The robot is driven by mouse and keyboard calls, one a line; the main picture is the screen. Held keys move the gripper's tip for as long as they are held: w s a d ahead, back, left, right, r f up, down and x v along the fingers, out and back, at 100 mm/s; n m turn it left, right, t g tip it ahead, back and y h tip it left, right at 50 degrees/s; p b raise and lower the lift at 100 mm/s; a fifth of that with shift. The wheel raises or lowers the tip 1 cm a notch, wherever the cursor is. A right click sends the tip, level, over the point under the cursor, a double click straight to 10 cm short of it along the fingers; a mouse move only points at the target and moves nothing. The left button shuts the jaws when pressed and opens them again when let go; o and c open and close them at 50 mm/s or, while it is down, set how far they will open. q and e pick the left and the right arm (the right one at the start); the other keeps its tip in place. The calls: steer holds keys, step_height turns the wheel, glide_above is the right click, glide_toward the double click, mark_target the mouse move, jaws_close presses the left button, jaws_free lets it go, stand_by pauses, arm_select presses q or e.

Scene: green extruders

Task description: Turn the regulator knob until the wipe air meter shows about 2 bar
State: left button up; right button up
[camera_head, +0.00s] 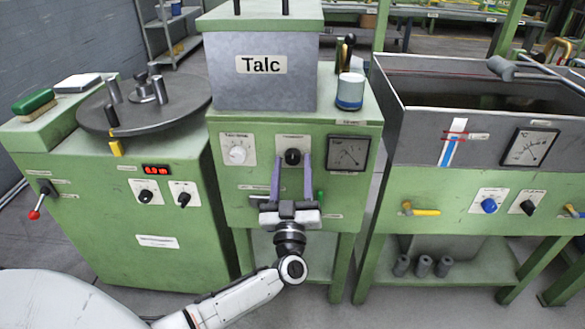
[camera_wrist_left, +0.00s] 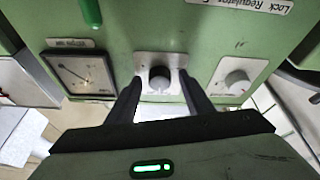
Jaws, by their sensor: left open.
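The black regulator knob (camera_head: 292,156) is on a white plate on the front of the green Talc machine. It also shows in the left wrist view (camera_wrist_left: 160,77). The square wipe air meter (camera_head: 348,153) is right of the knob; in the left wrist view the meter (camera_wrist_left: 82,72) is at the left. Its scale is too small to read. My left gripper (camera_head: 291,165) is open, its two fingers pointing at the panel, one on each side of the knob. I see a gap between each finger and the knob. My right gripper is out of view.
A white dial (camera_head: 237,154) is left of the knob. A green handle (camera_head: 320,197) is below the meter. A cup (camera_head: 350,91) stands on the machine's top. A turntable machine (camera_head: 115,210) is at left, a tank (camera_head: 470,120) at right.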

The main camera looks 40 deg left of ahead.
arm_select(q)
steer(key=c, duration=1)
steer(key=shift+d+n+g+y, duration=0.1)
steer(key=shift+n+g+y, duration=0.6)
steer(key=shift+n, duration=1.1)
steer(key=shift+c, duration=0.2)
steer(key=o, duration=1)
steer(key=shift+o, duration=0.2)
steer(key=v, duration=1)
steer(key=shift+s+f+p, duration=0.1)
steer(key=shift+p, duration=0.2)
